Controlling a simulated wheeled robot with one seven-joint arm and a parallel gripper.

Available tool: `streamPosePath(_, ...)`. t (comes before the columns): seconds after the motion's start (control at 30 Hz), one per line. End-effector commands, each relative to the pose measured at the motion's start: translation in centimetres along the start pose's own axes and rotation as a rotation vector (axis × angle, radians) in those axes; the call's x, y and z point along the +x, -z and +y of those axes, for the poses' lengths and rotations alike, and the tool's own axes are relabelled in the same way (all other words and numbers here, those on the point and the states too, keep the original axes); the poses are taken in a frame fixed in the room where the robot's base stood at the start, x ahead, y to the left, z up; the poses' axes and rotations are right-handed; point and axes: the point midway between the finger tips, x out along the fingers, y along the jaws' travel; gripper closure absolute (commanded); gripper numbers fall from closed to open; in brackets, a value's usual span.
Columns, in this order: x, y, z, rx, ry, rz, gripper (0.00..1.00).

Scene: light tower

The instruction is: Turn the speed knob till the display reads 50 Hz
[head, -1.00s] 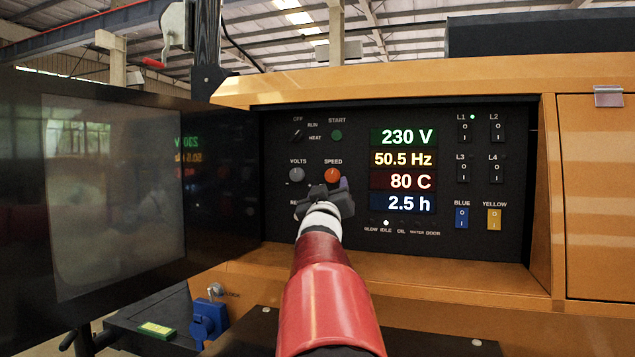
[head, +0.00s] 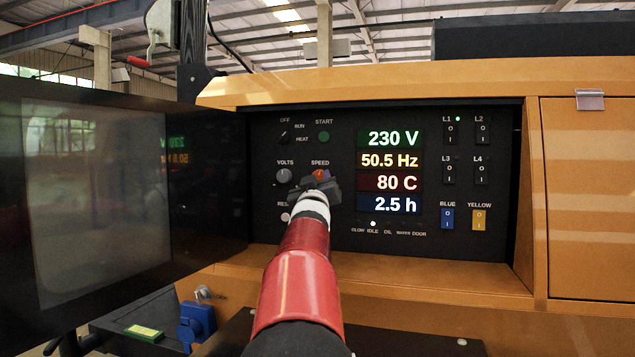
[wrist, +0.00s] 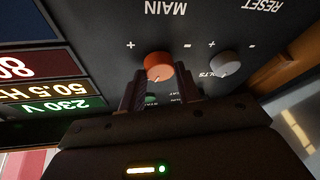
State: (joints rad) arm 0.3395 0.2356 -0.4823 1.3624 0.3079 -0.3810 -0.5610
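The orange speed knob (head: 320,174) is on the black control panel, under the SPEED label. My gripper covers its lower part in the head view. In the wrist view the knob (wrist: 158,66) shows upside down, with a pale pointer mark on its face. The frequency display (head: 390,160) reads 50.5 Hz in yellow. It also shows inverted in the wrist view (wrist: 45,91). My gripper (head: 318,186) is at the knob. In the wrist view its two fingers (wrist: 161,84) are apart, one on each side of the knob, with small gaps visible. I see no contact.
The grey volts knob (head: 283,176) is close on the left, and a reset control (head: 286,217) sits below it. Other displays read 230 V, 80 C and 2.5 h. The open dark door (head: 110,200) stands left of my arm. Switches (head: 480,133) are at the right.

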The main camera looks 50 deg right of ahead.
Motion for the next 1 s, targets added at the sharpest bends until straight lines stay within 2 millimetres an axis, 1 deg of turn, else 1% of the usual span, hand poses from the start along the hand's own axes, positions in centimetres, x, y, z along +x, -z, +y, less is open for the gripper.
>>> streamPosePath(0.13,-0.02,-0.02,-0.02,-0.004,0.002,0.000,0.90)
streamPosePath(0.23,-0.05,-0.08,0.03,-0.040,0.019,-0.002,0.90)
streamPosePath(0.5,0.09,0.16,0.35,-0.237,0.103,-0.019,0.90)
streamPosePath(0.63,0.10,0.22,0.35,-0.296,0.130,-0.024,0.90)
streamPosePath(1.0,0.01,0.09,0.16,-0.319,0.142,-0.025,0.90)
